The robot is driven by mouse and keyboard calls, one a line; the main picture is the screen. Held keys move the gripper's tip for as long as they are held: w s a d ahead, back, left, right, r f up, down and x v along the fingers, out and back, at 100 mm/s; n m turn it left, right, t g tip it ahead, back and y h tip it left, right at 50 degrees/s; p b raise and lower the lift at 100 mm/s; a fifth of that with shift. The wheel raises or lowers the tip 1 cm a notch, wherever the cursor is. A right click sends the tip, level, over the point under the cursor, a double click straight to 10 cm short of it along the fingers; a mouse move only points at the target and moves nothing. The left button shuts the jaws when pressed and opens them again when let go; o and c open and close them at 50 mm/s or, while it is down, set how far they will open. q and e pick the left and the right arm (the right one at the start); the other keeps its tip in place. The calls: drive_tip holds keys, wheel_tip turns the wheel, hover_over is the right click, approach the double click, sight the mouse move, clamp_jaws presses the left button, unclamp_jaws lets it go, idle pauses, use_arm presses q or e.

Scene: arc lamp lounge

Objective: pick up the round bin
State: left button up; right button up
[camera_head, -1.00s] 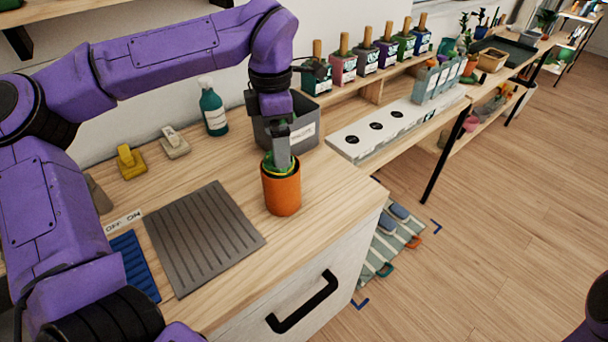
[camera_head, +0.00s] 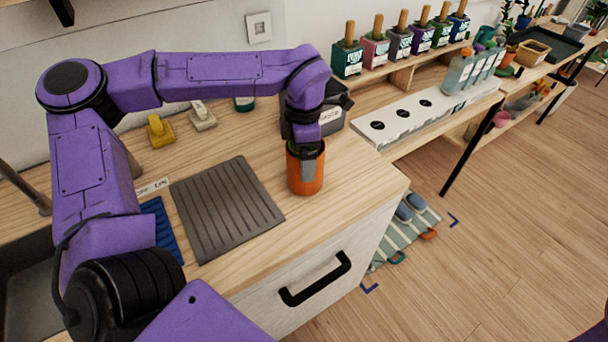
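An orange cylindrical container (camera_head: 305,178), the only round bin-like thing near my gripper, stands upright on the wooden counter. My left gripper (camera_head: 307,158) points down at its top from above. One grey finger overlaps the front of the rim and upper wall. The other finger is hidden, so I cannot tell whether the gripper is closed on the wall. The inside of the container is mostly covered by the gripper. My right gripper is out of view.
A dark grey labelled box (camera_head: 331,116) stands right behind the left gripper. A ribbed grey mat (camera_head: 228,207) lies to the left. A yellow item (camera_head: 159,131) and a pale item (camera_head: 202,117) sit further back. The counter's front edge and drawer handle (camera_head: 316,279) are nearby.

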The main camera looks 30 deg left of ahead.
use_arm(q)
drive_tip(key=shift+w, duration=0.1)
drive_tip(key=c, duration=1.2)
drive_tip(key=shift+o, duration=0.2)
drive_tip(key=shift+w+r, duration=0.1)
drive_tip(key=shift+r, duration=0.3)
drive_tip(key=s+d+r+b, duration=0.3)
drive_tip(key=s+d+r, duration=0.5)
drive_tip(key=s+r, duration=0.3)
drive_tip(key=shift+s+d+r+b, duration=0.2)
drive_tip(key=shift+d+r+b, duration=0.1)
drive_tip(key=shift+r, duration=0.25)
drive_tip(key=shift+s+a, duration=0.1)
